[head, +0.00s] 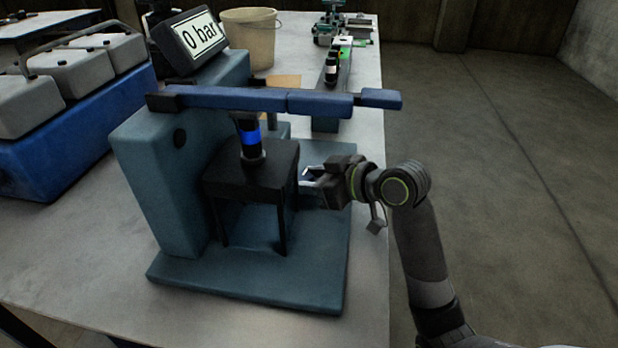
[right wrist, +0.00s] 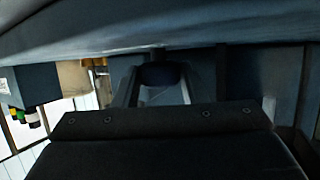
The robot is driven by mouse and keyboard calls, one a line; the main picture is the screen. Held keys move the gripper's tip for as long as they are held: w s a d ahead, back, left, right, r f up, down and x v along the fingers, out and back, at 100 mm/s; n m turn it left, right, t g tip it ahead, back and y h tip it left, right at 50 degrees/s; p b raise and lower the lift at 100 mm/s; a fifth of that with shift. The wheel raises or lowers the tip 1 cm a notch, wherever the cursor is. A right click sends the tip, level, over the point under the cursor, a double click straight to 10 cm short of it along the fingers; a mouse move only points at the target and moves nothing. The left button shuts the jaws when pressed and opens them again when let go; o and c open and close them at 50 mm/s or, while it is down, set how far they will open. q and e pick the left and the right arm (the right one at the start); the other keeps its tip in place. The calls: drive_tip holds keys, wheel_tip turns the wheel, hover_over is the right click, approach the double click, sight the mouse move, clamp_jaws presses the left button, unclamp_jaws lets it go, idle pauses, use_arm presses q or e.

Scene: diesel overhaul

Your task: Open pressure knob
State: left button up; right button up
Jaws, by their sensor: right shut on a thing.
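The teal pressure tester (head: 160,185) stands on the table, with a display (head: 197,37) reading "0 bar" and a long blue lever (head: 270,101) across it. A black stand (head: 252,170) in front holds an upright dark part with a blue band (head: 249,138). My right gripper (head: 310,176) is at the right side of the stand, low over the tester's base. In the right wrist view its fingers lie on both sides of a dark rounded knob (right wrist: 160,74), shut on it. The knob is hidden in the head view. My left gripper is not in view.
A beige bucket (head: 249,36), a rack with small bottles (head: 333,75) and a green device (head: 342,28) stand farther back. Open floor lies to the right of the table.

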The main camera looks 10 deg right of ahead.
drive_tip(key=shift+w+d+n+g+y, duration=0.1)
drive_tip(key=shift+n+g+y, duration=0.4)
drive_tip(key=shift+n, duration=0.1)
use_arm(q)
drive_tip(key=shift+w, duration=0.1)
use_arm(e)
drive_tip(key=shift+n+g+y, duration=0.5)
drive_tip(key=shift+n+g, duration=0.2)
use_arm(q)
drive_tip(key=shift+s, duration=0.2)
use_arm(e)
drive_tip(key=o, duration=0.7)
drive_tip(key=shift+d, duration=0.15)
drive_tip(key=shift+d+r, duration=0.1)
drive_tip(key=shift+d, duration=0.1)
drive_tip(key=shift+v, duration=8.4)
